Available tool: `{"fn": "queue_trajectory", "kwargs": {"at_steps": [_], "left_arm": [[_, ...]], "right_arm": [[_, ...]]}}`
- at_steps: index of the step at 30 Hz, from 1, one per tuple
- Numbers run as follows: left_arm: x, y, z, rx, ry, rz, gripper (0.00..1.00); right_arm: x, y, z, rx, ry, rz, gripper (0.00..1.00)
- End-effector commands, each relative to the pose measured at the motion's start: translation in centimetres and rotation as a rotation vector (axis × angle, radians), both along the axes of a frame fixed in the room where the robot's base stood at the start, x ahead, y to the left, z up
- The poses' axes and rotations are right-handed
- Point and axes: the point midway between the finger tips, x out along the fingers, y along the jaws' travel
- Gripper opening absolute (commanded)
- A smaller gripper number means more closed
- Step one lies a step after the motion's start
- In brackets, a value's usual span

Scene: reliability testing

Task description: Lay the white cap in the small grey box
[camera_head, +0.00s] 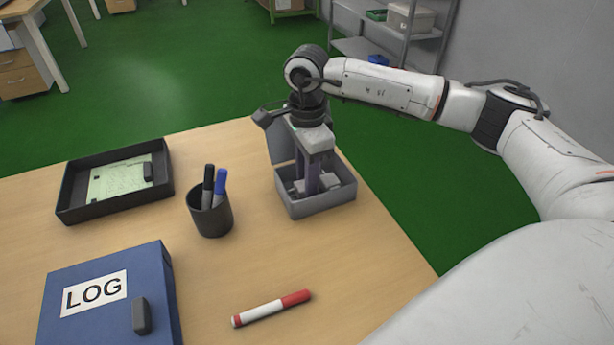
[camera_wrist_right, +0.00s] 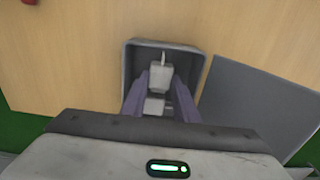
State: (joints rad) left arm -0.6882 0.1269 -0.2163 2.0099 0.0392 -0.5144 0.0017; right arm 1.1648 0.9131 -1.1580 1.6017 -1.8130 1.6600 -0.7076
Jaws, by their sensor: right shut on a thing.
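The small grey box (camera_head: 318,207) stands at the table's far right edge with its lid (camera_head: 281,146) open. It also shows in the right wrist view (camera_wrist_right: 129,60), with the lid (camera_wrist_right: 250,108) to the right. My right gripper (camera_head: 313,186) points down into the box, its fingers below the rim. In the right wrist view the fingers (camera_wrist_right: 160,95) are shut on a small whitish piece (camera_wrist_right: 160,76), which looks like the white cap. Other pale pieces (camera_wrist_right: 154,105) lie in the box; the fingers partly hide them. My left gripper is not in view.
A black pen cup (camera_head: 210,215) with markers stands left of the box. A red and white marker (camera_head: 271,308) lies in front. A blue LOG binder (camera_head: 105,310) and a black tray (camera_head: 115,202) with a green sheet are on the left. Bare table lies between.

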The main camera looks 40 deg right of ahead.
Motion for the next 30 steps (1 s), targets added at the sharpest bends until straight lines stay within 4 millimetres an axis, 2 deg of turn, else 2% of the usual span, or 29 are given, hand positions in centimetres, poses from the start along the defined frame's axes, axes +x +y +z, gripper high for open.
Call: {"fn": "queue_trajectory", "kwargs": {"at_steps": [5,6,8,9,20,23,30], "left_arm": [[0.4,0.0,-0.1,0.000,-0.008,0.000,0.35],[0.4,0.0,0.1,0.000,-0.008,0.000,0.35],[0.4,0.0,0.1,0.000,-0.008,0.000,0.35],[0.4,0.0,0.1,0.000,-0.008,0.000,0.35],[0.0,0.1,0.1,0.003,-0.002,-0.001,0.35],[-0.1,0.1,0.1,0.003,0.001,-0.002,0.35],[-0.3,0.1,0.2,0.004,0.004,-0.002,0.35]], "right_arm": [[0.0,0.0,-0.4,0.000,0.001,0.000,0.03],[0.0,0.0,-0.3,0.000,0.000,0.000,0.34],[0.0,0.0,-0.3,0.000,0.000,0.000,0.44],[0.0,0.0,-0.3,0.000,0.000,0.000,0.46],[0.0,0.0,0.4,0.001,-0.001,0.000,0.46],[0.1,0.0,1.8,0.000,-0.003,0.000,0.46],[0.1,0.0,7.1,0.001,-0.005,0.001,0.46]]}}
